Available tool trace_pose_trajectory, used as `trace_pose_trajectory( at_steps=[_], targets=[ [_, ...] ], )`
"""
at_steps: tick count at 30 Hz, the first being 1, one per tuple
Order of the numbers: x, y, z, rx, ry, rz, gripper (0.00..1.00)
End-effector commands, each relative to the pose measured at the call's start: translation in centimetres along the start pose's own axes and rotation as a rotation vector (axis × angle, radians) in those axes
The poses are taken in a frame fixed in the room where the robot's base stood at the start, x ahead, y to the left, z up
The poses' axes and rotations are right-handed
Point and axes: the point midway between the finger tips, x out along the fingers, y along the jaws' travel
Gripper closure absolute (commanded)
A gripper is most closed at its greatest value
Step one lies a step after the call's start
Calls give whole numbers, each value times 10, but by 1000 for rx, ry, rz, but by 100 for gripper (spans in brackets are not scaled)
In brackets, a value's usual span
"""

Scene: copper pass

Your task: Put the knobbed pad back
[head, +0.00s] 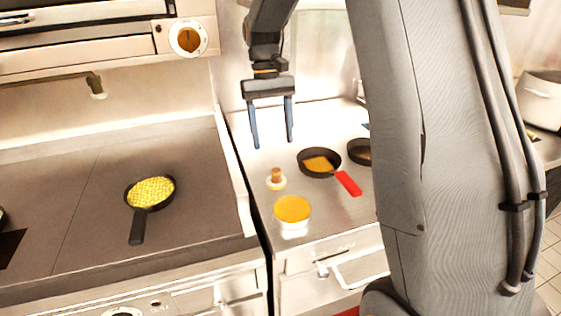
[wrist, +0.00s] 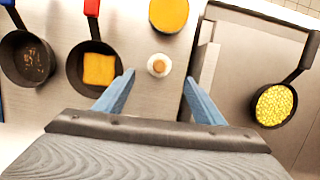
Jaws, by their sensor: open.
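The knobbed pad (head: 276,179) is a small pale disc with a brown upright knob. It stands on the steel counter beside the griddle, just behind a bowl of orange-yellow contents (head: 292,211). In the wrist view the pad (wrist: 159,65) shows from above, beyond and between my fingertips. My gripper (head: 271,144) is open and empty, pointing down above the counter, with its blue fingers apart. The gripper also shows in the wrist view (wrist: 157,78). It is apart from the pad.
A red-handled pan (head: 320,163) holds an orange square, which also shows in the wrist view (wrist: 99,70). A darker pan (head: 359,152) stands to its right. A pan of yellow pieces (head: 151,191) sits on the griddle (head: 80,225). A raised metal edge (head: 236,175) separates griddle and counter.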

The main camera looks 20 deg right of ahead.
Motion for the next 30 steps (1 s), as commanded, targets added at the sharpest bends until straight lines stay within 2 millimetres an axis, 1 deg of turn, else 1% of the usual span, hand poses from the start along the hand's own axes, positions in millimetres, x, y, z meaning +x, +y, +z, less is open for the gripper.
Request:
trace_pose_trajectory(
  at_steps=[2, 5, 12, 15, 18, 22, 25, 30],
  targets=[
    [6, 0, 11, 2, 23, 0, 37],
    [24, -1, 34, 6, 74, -1, 37],
    [78, -4, 108, 19, 237, -2, 37],
    [97, -5, 135, 24, 293, -3, 37],
    [112, -6, 156, 28, 334, -3, 37],
    [122, -6, 171, 31, 362, -3, 37],
    [124, -6, 174, 32, 368, -3, 37],
    [124, -6, 173, 32, 368, -3, 37]
  ],
)
